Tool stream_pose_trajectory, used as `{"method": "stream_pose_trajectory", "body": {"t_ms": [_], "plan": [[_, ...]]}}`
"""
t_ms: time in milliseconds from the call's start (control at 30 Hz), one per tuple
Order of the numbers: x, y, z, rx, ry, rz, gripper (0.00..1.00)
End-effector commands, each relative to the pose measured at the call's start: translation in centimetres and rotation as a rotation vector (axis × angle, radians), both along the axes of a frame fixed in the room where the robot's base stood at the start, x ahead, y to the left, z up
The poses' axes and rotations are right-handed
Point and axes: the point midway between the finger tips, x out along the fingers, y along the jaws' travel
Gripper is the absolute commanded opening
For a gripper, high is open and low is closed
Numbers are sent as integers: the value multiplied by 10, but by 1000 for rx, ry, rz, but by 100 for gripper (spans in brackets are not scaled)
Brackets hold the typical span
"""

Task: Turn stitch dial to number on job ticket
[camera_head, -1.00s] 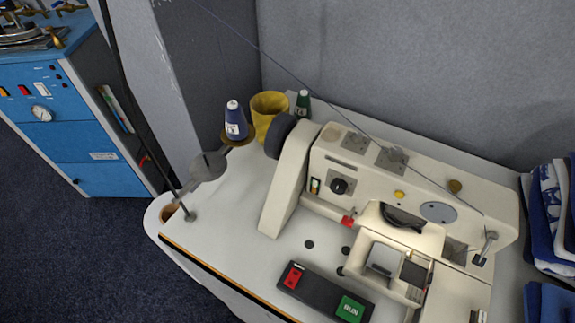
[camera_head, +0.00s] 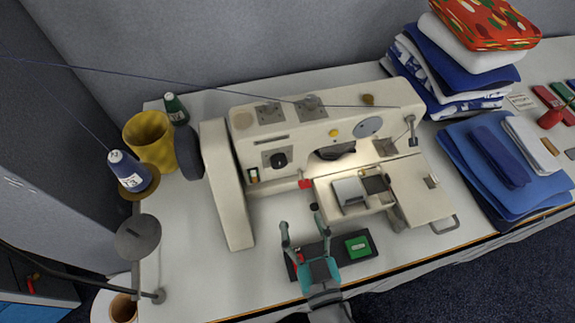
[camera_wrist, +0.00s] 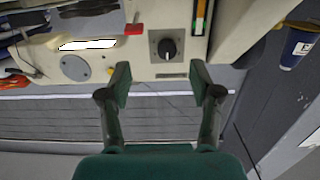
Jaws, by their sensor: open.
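The black stitch dial (camera_head: 278,160) is a round knob on a grey square plate on the front of the cream sewing machine (camera_head: 240,190). It also shows in the wrist view (camera_wrist: 167,48), with a pale pointer mark; its numbers are too small to read. My gripper (camera_head: 303,222) is in front of the machine, over the black switch box, apart from the dial. In the wrist view my gripper (camera_wrist: 162,80) is open and empty, with the dial just beyond and between its fingertips. A small white card (camera_head: 521,102) lies on the table at right; I cannot tell whether it is the job ticket.
The switch box has a green button (camera_head: 358,247). Stacked folded cloths (camera_head: 455,88) and a blue cloth pile (camera_head: 500,170) lie at right. Thread runs above the machine.

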Motion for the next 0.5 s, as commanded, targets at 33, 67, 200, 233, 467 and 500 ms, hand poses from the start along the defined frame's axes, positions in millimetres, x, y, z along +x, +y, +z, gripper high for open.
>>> {"method": "stream_pose_trajectory", "body": {"t_ms": [33, 67, 200, 233, 467, 500], "plan": [[5, 10, 9, 18, -21, 0, 64], [7, 15, 13, 30, -29, -3, 64], [13, 26, 27, 63, -56, -17, 64], [13, 27, 28, 66, -60, -18, 64], [30, 32, 30, 74, -63, -25, 64], [35, 33, 31, 74, -64, -26, 64]]}}
